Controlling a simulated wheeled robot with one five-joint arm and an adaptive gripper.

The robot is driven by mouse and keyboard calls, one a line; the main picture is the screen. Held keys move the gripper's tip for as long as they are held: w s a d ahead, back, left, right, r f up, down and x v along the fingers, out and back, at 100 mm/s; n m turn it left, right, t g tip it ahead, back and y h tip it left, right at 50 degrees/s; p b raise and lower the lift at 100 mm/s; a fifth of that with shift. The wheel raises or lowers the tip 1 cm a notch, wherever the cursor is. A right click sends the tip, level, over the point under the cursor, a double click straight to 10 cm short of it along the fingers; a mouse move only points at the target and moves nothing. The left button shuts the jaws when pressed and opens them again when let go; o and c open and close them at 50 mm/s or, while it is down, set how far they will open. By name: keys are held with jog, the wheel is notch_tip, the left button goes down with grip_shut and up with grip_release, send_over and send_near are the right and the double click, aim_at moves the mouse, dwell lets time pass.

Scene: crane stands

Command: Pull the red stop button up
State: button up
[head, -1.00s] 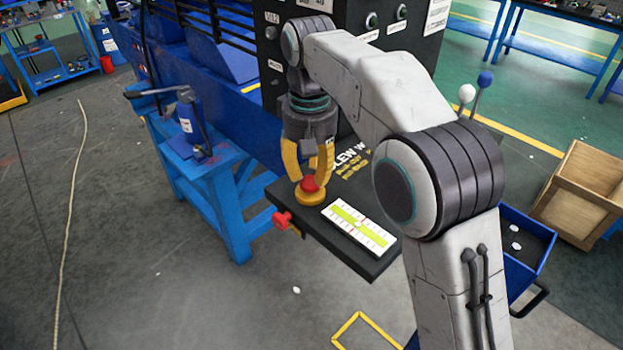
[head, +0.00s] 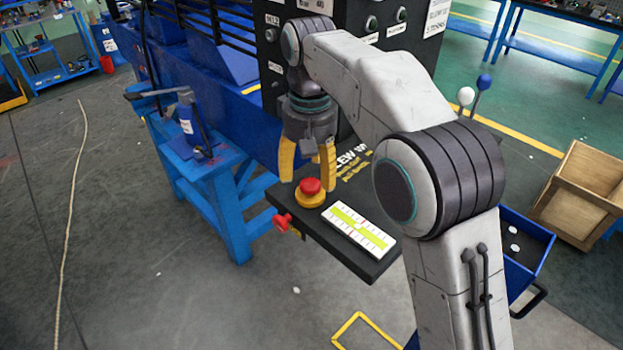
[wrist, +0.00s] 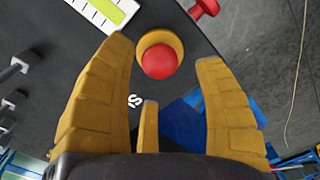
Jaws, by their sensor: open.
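The red stop button (head: 311,186) is a round red cap on a yellow base (head: 309,199), on a black panel (head: 371,266). In the wrist view the red button (wrist: 159,61) shows just beyond the fingertips, with its yellow ring partly visible around it. My gripper (head: 307,180) has yellow fingers spread apart and pointing down, just behind and above the button. In the wrist view the gripper (wrist: 165,75) is open with nothing between its fingers. I cannot tell whether a finger touches the button.
A white and green scale plate (head: 359,230) lies on the panel to the right of the button. A red knob (head: 282,220) sticks out at the panel's front left edge. A blue stand (head: 228,205) is at left, and a dark control box with labels rises behind.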

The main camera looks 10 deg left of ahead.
aim_at(314, 183)
notch_tip(314, 183, up, 2)
jog(key=shift+p, duration=0.75)
jog(key=shift+r, duration=2.2)
jog(key=shift+d, duration=0.1)
jog(key=shift+s+d+r, duration=0.1)
jog(key=shift+d, duration=0.2)
jog(key=s+d+f+m+t+b, duration=0.2)
jog(key=s+d, duration=0.5)
jog(key=d, duration=0.2)
jog(key=s+d+f+m+t+b, duration=0.1)
jog(key=s+d+f, duration=0.2)
jog(key=s+d, duration=0.55)
jog(key=s+d+f+t+b, duration=0.1)
jog(key=s+d+f, duration=0.3)
jog(key=s+f, duration=0.2)
jog(key=shift+d+m+t, duration=0.15)
jog(key=shift+m+t, duration=0.15)
jog(key=shift+m, duration=0.1)
jog(key=shift+o, duration=0.2)
jog(key=shift+s+d+f, duration=0.15)
jog(key=shift+s+f, duration=0.15)
jog(key=shift+f, duration=0.25)
